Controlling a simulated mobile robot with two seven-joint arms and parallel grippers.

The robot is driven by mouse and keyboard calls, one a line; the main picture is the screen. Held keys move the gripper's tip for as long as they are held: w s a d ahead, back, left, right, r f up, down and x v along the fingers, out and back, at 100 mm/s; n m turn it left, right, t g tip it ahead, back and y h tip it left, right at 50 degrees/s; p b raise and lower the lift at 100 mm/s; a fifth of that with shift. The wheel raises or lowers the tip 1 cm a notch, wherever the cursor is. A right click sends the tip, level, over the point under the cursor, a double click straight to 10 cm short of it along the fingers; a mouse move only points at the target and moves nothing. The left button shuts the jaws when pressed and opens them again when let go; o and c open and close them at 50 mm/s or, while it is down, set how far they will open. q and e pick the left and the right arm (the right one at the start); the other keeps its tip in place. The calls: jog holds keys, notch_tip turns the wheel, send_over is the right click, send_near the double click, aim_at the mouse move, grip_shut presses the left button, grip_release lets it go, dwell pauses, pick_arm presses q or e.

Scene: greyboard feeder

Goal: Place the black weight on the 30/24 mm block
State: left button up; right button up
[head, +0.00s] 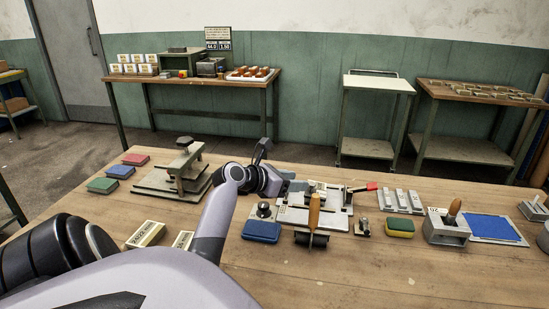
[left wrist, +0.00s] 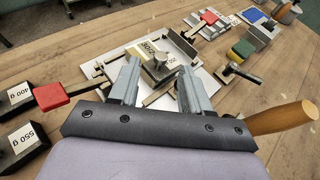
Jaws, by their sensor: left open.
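My left gripper (left wrist: 162,88) is open, its two fingers apart over the fixture in the left wrist view. In the head view the left gripper (head: 268,172) hangs over the far side of the bench. Between and just beyond the fingers is a dark weight (left wrist: 157,73) with a round metal knob and a white label. It appears to rest on a pale block (left wrist: 148,46) whose label seems to read 30/24. The contact between them is hard to see. Two other black weights, labelled 400 g (left wrist: 17,94) and 550 g (left wrist: 22,144), stand at the left. My right gripper is not in view.
A red-handled lever (left wrist: 52,95) lies left of the fingers. A wooden-handled roller (head: 314,212) is close on the near side. A blue pad (head: 261,232), sponge (head: 399,227) and labelled blocks (head: 146,233) lie around. The front of the bench is clear.

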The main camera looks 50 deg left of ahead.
pick_arm(q)
jog(key=v, duration=0.7)
dwell(0.3)
jog(key=shift+s+d, duration=0.1)
